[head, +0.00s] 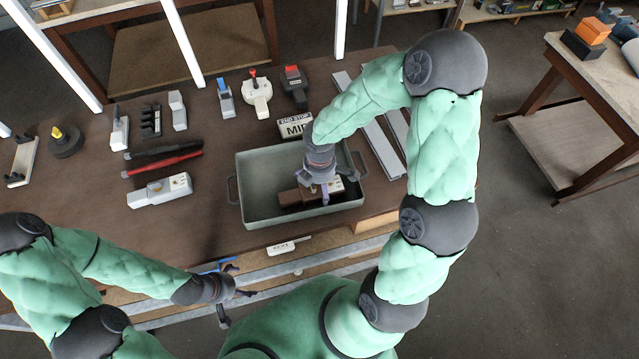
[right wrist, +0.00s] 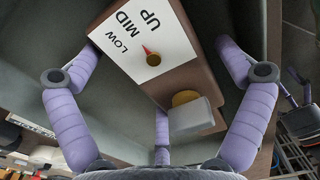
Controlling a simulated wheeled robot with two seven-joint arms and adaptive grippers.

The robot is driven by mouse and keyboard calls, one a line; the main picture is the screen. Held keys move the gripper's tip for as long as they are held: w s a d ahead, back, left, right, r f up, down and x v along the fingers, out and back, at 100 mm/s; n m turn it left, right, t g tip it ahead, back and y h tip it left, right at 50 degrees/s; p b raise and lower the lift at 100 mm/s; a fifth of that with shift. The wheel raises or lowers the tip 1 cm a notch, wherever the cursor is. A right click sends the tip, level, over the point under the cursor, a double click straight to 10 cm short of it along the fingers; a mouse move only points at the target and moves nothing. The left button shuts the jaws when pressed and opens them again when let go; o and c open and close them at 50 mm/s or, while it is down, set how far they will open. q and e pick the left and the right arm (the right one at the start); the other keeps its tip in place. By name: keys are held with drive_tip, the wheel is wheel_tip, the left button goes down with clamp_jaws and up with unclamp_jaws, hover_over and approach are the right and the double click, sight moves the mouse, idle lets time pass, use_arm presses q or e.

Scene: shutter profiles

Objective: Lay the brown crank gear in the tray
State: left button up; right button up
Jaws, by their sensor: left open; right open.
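The brown crank gear (head: 290,198) lies inside the grey-green tray (head: 256,215), towards the tray's right front. In the right wrist view the brown gear (right wrist: 190,70) shows a white label reading LOW, MID, UP, a red pointer on a brass hub, and a grey block on its side. My right gripper (head: 325,190) is open over the gear, its fingers spread apart on either side and hiding part of it. Whether a finger touches it, I cannot tell. My left gripper (head: 236,294) is open and empty in front of the table edge.
A white-grey crank unit (head: 160,190), a red screwdriver-like tool (head: 163,164) and several small devices lie left of and behind the tray. An END STOP MID sign (head: 295,126) stands behind it. Long metal profiles (head: 378,140) lie to its right.

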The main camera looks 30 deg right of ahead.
wheel_tip(320, 180, up, 12)
drive_tip(key=shift+p, duration=0.45)
